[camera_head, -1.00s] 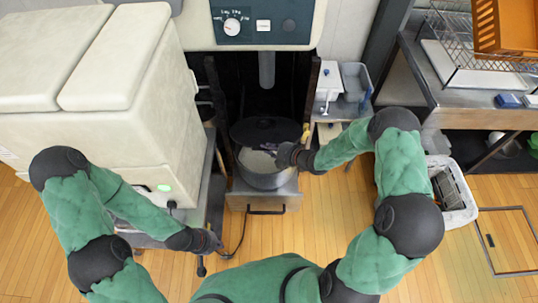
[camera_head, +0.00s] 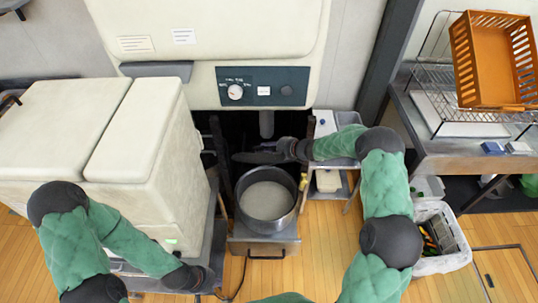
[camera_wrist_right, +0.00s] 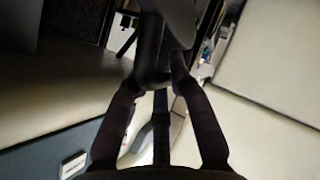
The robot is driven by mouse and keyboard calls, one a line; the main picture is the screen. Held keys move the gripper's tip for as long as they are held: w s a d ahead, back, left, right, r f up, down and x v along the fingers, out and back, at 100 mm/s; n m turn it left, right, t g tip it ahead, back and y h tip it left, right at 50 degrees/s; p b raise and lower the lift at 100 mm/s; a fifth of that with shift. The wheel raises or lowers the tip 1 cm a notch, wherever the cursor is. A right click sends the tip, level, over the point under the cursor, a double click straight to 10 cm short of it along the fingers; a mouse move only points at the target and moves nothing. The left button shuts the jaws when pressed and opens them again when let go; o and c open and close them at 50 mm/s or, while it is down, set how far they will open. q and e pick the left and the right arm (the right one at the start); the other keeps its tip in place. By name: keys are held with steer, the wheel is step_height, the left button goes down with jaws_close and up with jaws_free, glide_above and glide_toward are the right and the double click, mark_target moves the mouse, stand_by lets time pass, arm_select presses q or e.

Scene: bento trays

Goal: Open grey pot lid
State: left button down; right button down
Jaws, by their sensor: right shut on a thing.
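The grey pot (camera_head: 285,222) stands in the middle of the head view, its top open, with pale contents visible inside. Its dark lid (camera_head: 256,157) is up behind the pot's far rim, seen nearly edge-on and apart from the pot. My right gripper (camera_head: 288,151) is shut on the lid's handle; in the right wrist view, the fingers close around the dark handle (camera_wrist_right: 152,50). The rest of the lid is hard to make out there. My left gripper (camera_head: 205,279) is low at the left, away from the pot; its finger opening is too small to tell.
The pot sits on a metal stand (camera_head: 262,245) below a large machine (camera_head: 262,87) with a knob panel. A cream cabinet (camera_head: 140,150) stands left. A small shelf (camera_head: 335,160) is close at the right, beside my right forearm. An orange basket (camera_head: 495,60) is far right.

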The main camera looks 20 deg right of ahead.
steer(key=shift+w+d+r, duration=0.2)
steer(key=shift+w+r, duration=0.2)
steer(key=shift+w, duration=0.4)
steer(key=c, duration=1.1)
jaws_free()
steer(key=shift+s, duration=0.1)
steer(key=shift+f, duration=0.1)
steer(key=shift+s+d, duration=0.2)
steer(key=shift+d, duration=0.05)
steer(key=v, duration=1.1)
steer(key=shift+r, duration=0.4)
steer(key=shift+a+f, duration=0.1)
